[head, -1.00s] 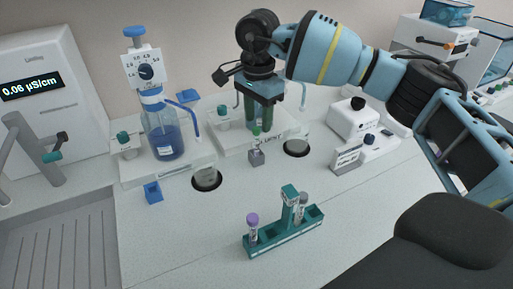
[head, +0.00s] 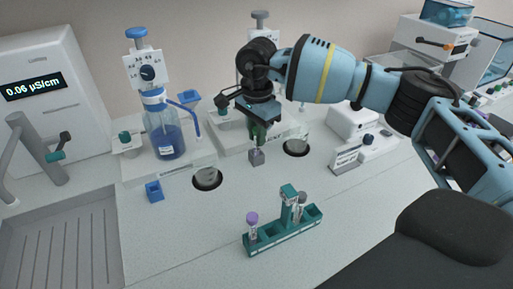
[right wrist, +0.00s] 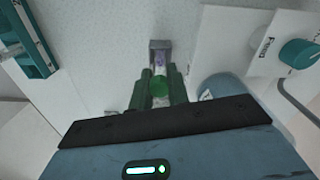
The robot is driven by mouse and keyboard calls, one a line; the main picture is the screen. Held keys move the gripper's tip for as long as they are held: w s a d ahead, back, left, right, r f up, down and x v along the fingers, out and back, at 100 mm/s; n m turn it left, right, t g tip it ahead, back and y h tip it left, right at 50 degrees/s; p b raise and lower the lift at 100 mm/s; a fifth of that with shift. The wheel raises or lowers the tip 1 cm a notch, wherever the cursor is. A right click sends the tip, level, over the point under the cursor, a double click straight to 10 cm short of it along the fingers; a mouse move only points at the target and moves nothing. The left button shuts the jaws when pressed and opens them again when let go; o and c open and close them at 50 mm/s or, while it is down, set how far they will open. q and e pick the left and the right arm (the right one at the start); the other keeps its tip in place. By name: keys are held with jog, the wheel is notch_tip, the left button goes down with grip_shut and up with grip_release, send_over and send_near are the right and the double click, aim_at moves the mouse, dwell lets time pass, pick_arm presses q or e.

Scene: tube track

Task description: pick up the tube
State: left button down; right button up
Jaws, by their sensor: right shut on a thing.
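My right gripper (head: 258,136) points down at the back middle of the counter, just above a small grey block (head: 257,158). The tube's clear lower part, with a purplish tint, runs to the grey block (right wrist: 160,45). I cannot tell whether the tube's end sits inside the block. In the head view the fingers hide most of the tube. My left gripper is not in view.
A teal rack (head: 285,239) holds a purple-capped tube (head: 252,221) and a grey-capped tube (head: 301,202). A blue bottle dispenser (head: 164,137) and a small blue block (head: 154,191) are at left. Two round recesses hold glassware.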

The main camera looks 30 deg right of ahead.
jog(key=shift+r, duration=0.1)
notch_tip(320, 180, up, 10)
jog(key=shift+f, duration=0.1)
dwell(0.6)
